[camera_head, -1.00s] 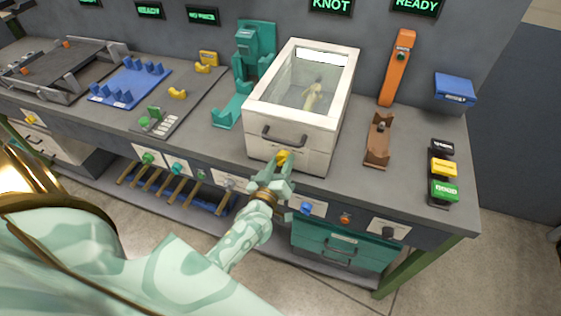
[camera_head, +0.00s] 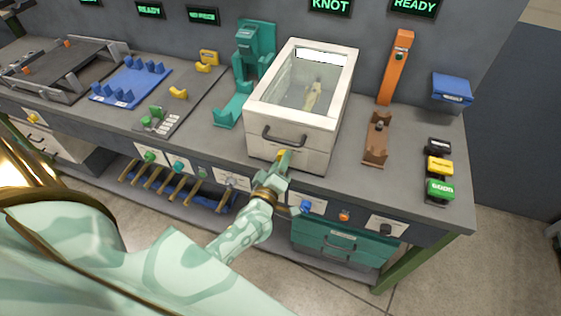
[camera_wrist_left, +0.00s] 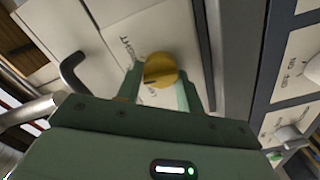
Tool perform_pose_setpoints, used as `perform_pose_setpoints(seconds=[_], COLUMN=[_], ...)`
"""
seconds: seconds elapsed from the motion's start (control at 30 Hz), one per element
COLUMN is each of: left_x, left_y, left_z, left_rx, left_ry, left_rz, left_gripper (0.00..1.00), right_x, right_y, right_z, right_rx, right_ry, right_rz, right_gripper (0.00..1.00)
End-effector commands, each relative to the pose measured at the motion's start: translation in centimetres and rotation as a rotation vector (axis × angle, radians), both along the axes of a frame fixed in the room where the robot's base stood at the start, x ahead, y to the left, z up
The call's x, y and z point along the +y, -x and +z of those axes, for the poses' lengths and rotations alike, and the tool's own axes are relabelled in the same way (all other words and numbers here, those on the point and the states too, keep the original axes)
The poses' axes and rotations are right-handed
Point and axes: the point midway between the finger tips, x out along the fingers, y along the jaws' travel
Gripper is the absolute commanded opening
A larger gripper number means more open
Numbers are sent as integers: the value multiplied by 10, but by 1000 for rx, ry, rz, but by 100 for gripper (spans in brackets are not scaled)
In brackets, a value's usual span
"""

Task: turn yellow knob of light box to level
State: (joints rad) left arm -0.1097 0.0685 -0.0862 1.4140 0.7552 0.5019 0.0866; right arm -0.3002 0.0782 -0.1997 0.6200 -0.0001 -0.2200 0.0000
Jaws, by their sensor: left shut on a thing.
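The light box (camera_head: 263,120) is a white case with a glass top and a dark front handle, standing on the bench in the head view. A pale yellowish piece (camera_head: 312,97) shows inside it. The yellow knob (camera_wrist_left: 160,69) is on the box's front; in the wrist view it sits between the two fingers of my left gripper (camera_wrist_left: 160,80), with a dark mark at its lower left edge. In the head view my left gripper (camera_head: 281,165) covers most of the knob. The gripper is shut on the knob. My right gripper is not in view.
A teal fixture (camera_head: 255,50) stands left of the box, an orange stand (camera_head: 395,68) and a brown holder (camera_head: 377,142) right. Black, yellow and green blocks (camera_head: 440,188) sit near the right bench edge. Teal drawers (camera_head: 340,242) lie below.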

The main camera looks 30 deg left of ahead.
Motion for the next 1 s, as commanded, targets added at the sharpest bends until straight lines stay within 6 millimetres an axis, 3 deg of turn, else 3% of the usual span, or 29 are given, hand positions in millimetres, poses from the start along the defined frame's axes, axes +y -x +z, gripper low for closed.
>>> perform_pose_setpoints(seconds=[0.4,1.0], left_x=[0,0], left_y=[1,1], left_z=[-2,-2], left_rx=[-23,-27], left_ry=[110,128], left_rz=[0,-1], left_gripper=[14,14], right_x=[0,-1], right_y=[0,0], right_z=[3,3], right_rx=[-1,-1], right_ry=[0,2], right_rz=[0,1], right_gripper=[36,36])
